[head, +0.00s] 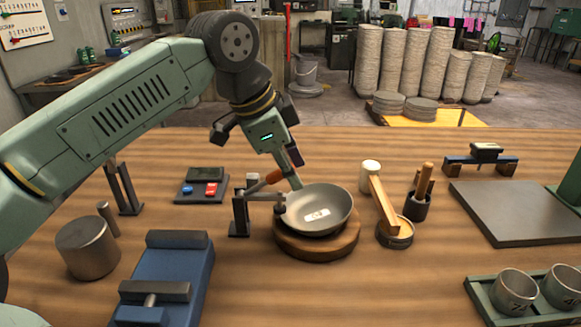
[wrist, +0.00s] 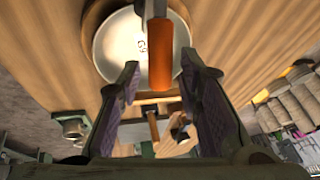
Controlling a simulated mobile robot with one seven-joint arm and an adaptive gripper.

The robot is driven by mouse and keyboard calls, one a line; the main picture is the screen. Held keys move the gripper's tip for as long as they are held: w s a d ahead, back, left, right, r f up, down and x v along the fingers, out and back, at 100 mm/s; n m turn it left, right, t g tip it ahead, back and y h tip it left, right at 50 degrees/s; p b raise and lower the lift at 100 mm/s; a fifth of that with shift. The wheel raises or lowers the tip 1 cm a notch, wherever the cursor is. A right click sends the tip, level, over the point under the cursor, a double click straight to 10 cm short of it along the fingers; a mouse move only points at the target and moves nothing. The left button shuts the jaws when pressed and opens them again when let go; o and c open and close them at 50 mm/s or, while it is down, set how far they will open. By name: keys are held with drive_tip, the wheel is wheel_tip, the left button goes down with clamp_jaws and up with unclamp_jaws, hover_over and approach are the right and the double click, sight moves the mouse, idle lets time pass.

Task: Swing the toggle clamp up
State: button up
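The toggle clamp (head: 240,212) has a dark upright post left of the bowl. Its arm reaches across to a dark pad at the rim of the grey metal bowl (head: 338,202). The bowl sits on a round wooden disc (head: 318,250). The clamp's orange handle (head: 273,177) lies low beside my gripper (head: 294,178), which partly hides the area. In the wrist view my gripper (wrist: 160,72) is open, with the orange handle (wrist: 161,62) between its dark pads and gaps on both sides. The bowl (wrist: 118,45) shows behind the handle there.
A mallet (head: 383,203) and a dark cup of wooden-handled tools (head: 417,205) stand right of the bowl. A small panel with blue and red buttons (head: 202,187) lies to the left. A blue vise (head: 165,275) and a metal cylinder (head: 87,248) stand at front left.

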clamp_jaws()
idle(0.6)
